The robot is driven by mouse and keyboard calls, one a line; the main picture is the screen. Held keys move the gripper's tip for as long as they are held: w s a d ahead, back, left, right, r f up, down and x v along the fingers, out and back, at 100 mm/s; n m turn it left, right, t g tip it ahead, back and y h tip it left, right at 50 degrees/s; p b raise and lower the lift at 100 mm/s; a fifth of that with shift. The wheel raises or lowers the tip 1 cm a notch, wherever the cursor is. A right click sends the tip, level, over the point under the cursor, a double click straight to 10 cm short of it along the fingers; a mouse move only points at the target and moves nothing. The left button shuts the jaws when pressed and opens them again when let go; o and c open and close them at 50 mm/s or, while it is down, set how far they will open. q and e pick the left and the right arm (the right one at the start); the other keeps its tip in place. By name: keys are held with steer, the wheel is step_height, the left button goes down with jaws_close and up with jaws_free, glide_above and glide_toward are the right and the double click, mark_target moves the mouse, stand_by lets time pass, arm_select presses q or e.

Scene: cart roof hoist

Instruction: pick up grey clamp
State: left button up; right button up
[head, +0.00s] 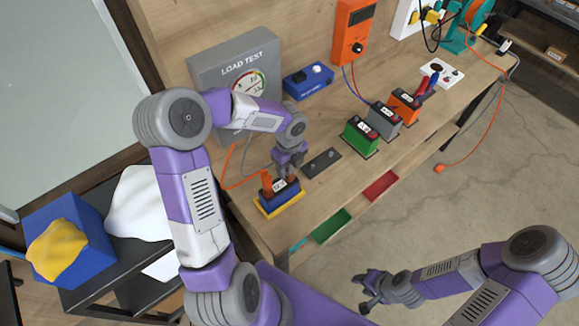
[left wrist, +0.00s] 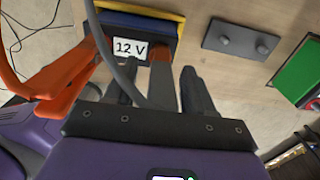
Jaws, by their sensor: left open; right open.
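The grey clamp (left wrist: 162,82) shows in the left wrist view, between the fingers of my left gripper (left wrist: 158,84). Its far end is at a reddish terminal of the blue 12 V battery (left wrist: 148,28), and a grey cable runs beside it. The fingers stand apart on both sides of it; I cannot tell whether either touches it. An orange clamp (left wrist: 70,76) is on the battery's other side. In the head view my left gripper (head: 287,170) points down just above the battery (head: 284,199) and largely hides the grey clamp. My right gripper (head: 365,291) is open and empty, away from the bench.
The battery sits in a yellow tray (head: 263,210). A dark plate with two studs (head: 321,163) lies beside it. The load tester (head: 237,68) stands behind. Green, grey and orange batteries (head: 362,134) stand to the right. Green (head: 331,226) and red bins (head: 381,186) are along the bench front.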

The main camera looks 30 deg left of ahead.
arm_select(q)
jaws_close()
stand_by(0.3)
step_height(320, 180, up, 10)
steer(key=shift+p, duration=0.5)
stand_by(0.5)
steer(key=shift+d+f, duration=0.1)
